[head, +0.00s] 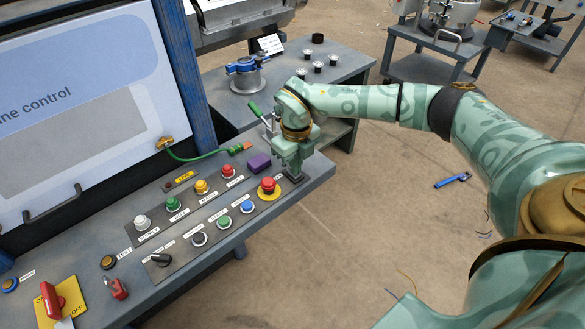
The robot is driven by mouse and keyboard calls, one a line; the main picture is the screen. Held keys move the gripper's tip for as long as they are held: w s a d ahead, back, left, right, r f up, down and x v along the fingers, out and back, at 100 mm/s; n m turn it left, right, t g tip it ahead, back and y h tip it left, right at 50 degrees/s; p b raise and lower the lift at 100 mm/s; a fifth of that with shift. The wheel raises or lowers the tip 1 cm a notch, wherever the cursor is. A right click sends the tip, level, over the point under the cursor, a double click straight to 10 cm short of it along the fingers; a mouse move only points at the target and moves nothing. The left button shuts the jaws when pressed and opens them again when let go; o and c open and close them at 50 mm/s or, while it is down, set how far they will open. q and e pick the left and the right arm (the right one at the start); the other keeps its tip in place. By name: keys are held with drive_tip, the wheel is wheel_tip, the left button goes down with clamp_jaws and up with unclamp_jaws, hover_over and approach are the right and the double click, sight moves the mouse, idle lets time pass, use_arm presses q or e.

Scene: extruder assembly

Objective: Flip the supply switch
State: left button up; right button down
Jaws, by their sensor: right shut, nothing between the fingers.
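My right gripper (292,174) is shut and empty, pointing down at the right end of the control desk. It is close to the dark plate there, behind the red mushroom button (268,186); I cannot tell if it touches. A lever with a green handle (255,109) stands tilted just left of my right wrist. A label that seems to read "SUPPLY" lies by the white button (142,222). A black rotary switch (160,259) and a red handle on a yellow ON/OFF plate (71,293) are further left. No supply switch is clearly identifiable. My left gripper is out of view.
Several coloured buttons, including a red one (228,171), cover the desk panel. A large screen (85,90) stands behind the desk. A grey side table (330,76) holds small parts.

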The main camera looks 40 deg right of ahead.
use_arm(q)
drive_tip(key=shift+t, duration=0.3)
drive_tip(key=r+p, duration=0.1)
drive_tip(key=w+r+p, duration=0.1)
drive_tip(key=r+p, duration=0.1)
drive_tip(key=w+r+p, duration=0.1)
drive_tip(key=p, duration=0.1)
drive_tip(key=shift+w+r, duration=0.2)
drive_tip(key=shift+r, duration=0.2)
use_arm(e)
wheel_tip(320, 180, up, 7)
drive_tip(key=shift+f, duration=0.2)
